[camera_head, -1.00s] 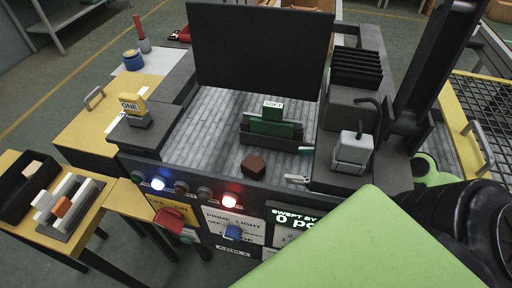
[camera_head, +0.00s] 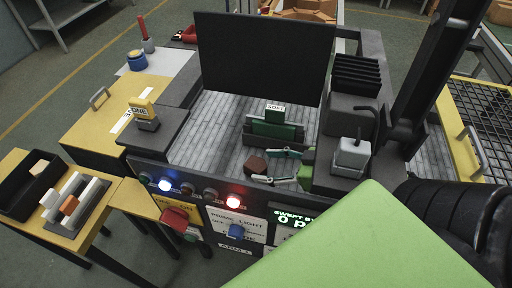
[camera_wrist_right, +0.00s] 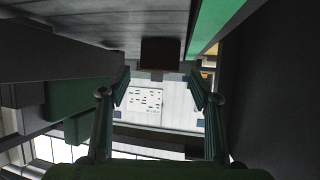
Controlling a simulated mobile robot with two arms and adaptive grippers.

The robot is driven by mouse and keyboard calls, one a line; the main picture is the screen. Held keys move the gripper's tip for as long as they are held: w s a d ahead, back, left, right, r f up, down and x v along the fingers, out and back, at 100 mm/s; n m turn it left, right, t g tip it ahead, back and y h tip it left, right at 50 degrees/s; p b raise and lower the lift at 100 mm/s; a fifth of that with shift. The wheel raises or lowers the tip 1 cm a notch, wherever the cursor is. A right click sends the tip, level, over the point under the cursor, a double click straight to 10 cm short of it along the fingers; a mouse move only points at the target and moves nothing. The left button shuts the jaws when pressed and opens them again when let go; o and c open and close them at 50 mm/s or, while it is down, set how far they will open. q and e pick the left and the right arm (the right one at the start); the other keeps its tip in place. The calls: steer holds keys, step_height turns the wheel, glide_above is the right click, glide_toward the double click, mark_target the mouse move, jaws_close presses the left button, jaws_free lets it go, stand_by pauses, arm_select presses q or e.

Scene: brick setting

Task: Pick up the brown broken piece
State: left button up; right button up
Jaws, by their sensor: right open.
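The brown broken piece (camera_head: 255,166) is a small block on the grey slatted bed of the machine, in front of the green block labelled "SOFT" (camera_head: 275,129). My right gripper (camera_head: 267,165) reaches in from the right, low over the bed. Its two fingers are open, one on the far side and one on the near side of the piece's right end. In the right wrist view the piece (camera_wrist_right: 160,53) looks dark and sits centred just beyond the gap between the open fingertips (camera_wrist_right: 159,86). I cannot tell whether either finger touches it. My left gripper is not in view.
A dark upright panel (camera_head: 263,55) stands over the back of the bed. The control front with lit buttons (camera_head: 234,202) borders the near side. A grey block with a hooked handle (camera_head: 352,156) stands on the right ledge. The bed's left part is clear.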

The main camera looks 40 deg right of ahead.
mark_target(258, 165)
steer(key=p+x, duration=0.1)
steer(key=x, duration=0.1)
steer(key=shift+w, duration=0.45)
steer(key=shift+w+a+f+p, duration=0.4)
steer(key=shift+w+f+p, duration=0.05)
steer(key=shift+w+f, duration=0.1)
steer(key=shift+s, duration=0.1)
steer(key=shift+c, duration=0.3)
steer(key=c, duration=1.2)
